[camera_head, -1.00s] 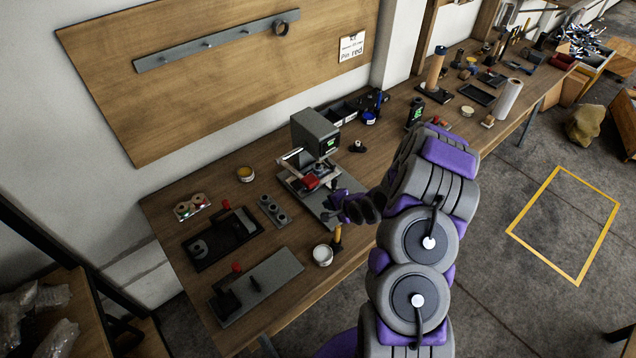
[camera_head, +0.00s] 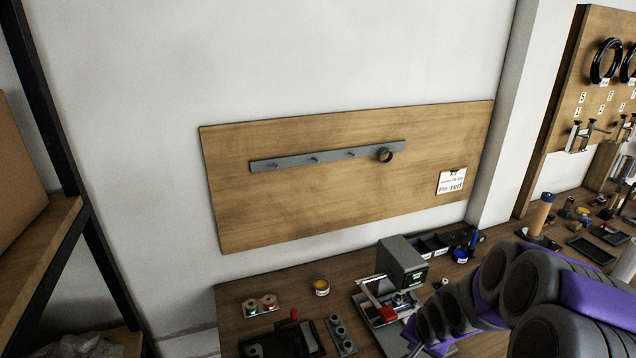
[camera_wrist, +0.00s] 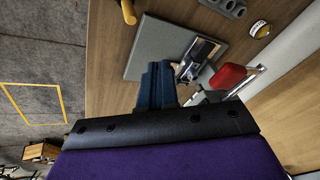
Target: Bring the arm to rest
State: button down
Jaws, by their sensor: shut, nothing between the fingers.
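My arm (camera_head: 500,285), grey and purple, reaches in from the lower right of the head view. Its end is low over the workbench, beside the grey boxy machine (camera_head: 400,262) with a red part (camera_head: 387,314); the fingers are hard to make out there. In the wrist view my gripper (camera_wrist: 158,68) shows as dark blue fingers, closed together and empty, over or beside a grey plate (camera_wrist: 152,45). The red part (camera_wrist: 228,77) also shows there, right of the fingers. Whether the fingers touch the plate I cannot tell.
On the bench (camera_head: 235,302) are a yellow pot (camera_head: 321,287), a grey holed strip (camera_head: 340,335) and small spools (camera_head: 260,305). A wooden wall board (camera_head: 300,205) with a peg rail stands behind. A yellow floor square (camera_wrist: 35,103) surrounds clear floor.

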jog(key=s+a+r+n+g+b, duration=0.1)
jog(key=s+a+r+n+g, duration=0.1)
jog(key=s, duration=0.8)
jog(key=s+a+r+n+g+b, duration=0.1)
jog(key=s+a+r, duration=0.3)
jog(key=s, duration=0.7)
jog(key=s+a+r+n+g+b, duration=0.1)
jog(key=s+a+r+n+g, duration=0.2)
jog(key=s+r, duration=0.4)
jog(key=shift+s+a+n, duration=0.35)
jog(key=shift+s+n, duration=0.25)
jog(key=shift+s, duration=1.6)
jog(key=shift+d, duration=0.35)
jog(key=shift+a, duration=0.15)
